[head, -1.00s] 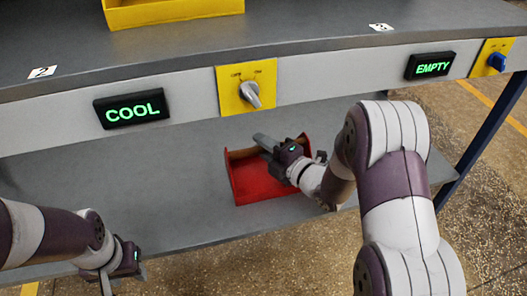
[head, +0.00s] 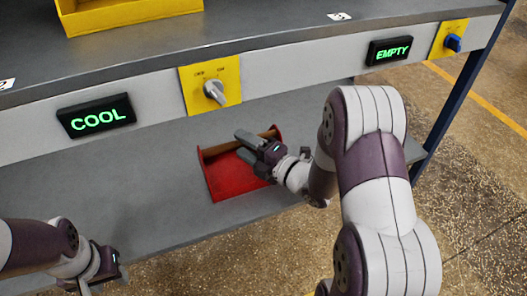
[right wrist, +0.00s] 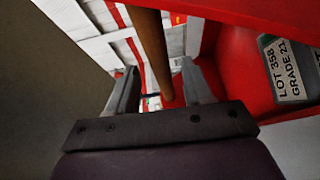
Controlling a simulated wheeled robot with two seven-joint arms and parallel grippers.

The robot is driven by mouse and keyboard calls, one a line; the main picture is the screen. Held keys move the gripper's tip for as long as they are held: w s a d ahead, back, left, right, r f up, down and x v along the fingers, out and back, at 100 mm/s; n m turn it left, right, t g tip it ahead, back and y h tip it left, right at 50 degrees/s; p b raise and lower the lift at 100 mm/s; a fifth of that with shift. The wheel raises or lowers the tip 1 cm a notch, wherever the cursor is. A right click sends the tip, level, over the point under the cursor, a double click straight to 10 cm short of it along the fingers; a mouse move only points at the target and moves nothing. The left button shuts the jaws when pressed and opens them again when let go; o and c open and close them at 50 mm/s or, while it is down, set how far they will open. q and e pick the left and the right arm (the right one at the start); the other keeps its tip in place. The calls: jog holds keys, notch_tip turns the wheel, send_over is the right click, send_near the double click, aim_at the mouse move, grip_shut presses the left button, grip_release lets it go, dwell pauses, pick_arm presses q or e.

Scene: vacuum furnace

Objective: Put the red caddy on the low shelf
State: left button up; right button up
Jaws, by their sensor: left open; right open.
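The red caddy (head: 228,180) rests on the grey low shelf (head: 120,190), near its front edge, under the panel. A brown bar handle (head: 219,147) spans its top. My right gripper (head: 246,144) is open at the caddy. In the right wrist view the handle (right wrist: 151,45) runs between my two spread fingers (right wrist: 157,88); I cannot tell whether either touches it. The caddy's red wall (right wrist: 235,65) shows there with a grey "LOT 358 GRADE 21" label (right wrist: 290,68). My left gripper (head: 104,284) is open and empty at lower left, off the shelf's front edge.
Above the shelf is a worktop (head: 250,40) with a yellow tray (head: 130,14). Its front panel carries a "COOL" display (head: 97,117), a grey knob (head: 214,91), an "EMPTY" display (head: 390,50) and a blue knob (head: 453,43). The shelf left of the caddy is clear.

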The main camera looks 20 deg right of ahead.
jog(key=p+v, duration=0.1)
jog(key=v, duration=0.7)
jog(key=shift+s+p, duration=0.2)
jog(key=shift+p, duration=0.2)
jog(key=shift+d, duration=0.15)
